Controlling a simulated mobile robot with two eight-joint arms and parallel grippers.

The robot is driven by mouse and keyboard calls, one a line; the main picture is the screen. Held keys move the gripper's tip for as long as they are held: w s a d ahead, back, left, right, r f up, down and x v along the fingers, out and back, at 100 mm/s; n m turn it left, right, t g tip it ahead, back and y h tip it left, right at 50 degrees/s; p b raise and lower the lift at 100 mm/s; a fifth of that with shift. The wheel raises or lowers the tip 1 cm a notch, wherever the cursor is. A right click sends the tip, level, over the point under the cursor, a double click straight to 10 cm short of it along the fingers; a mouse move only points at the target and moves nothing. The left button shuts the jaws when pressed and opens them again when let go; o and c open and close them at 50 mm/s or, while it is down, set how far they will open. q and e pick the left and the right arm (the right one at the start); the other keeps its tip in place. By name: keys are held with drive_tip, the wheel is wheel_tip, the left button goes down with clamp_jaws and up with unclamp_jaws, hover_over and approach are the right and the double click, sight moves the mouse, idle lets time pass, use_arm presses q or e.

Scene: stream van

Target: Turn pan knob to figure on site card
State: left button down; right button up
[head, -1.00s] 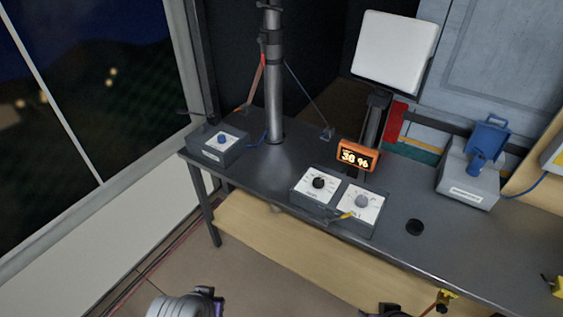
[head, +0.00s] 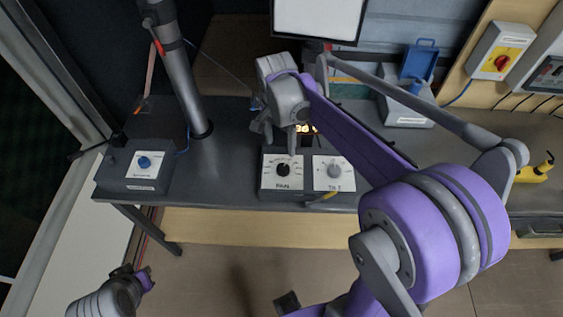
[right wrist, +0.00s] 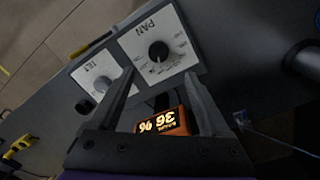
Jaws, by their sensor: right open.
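The black pan knob (head: 283,170) sits on a white dial plate marked PAN, on a dark box on the table. In the right wrist view the pan knob (right wrist: 158,51) shows just beyond the fingertips, with small markings around it. My right gripper (head: 279,143) reaches over the box from the right, fingers pointing down, above and slightly behind the knob. Its fingers (right wrist: 158,74) are apart and empty. My left gripper (head: 138,279) is low at left. I cannot identify a site card.
A box with a blue knob (head: 144,162) stands at left. A metal pole (head: 182,75) rises behind. The table between them is clear.

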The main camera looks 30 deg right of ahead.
sight(283, 167)
drive_tip(key=f, duration=1)
drive_tip(key=shift+s+d+f+b, duration=0.15)
drive_tip(key=shift+s+f+b, duration=0.15)
drive_tip(key=shift+s+b, duration=0.1)
clamp_jaws()
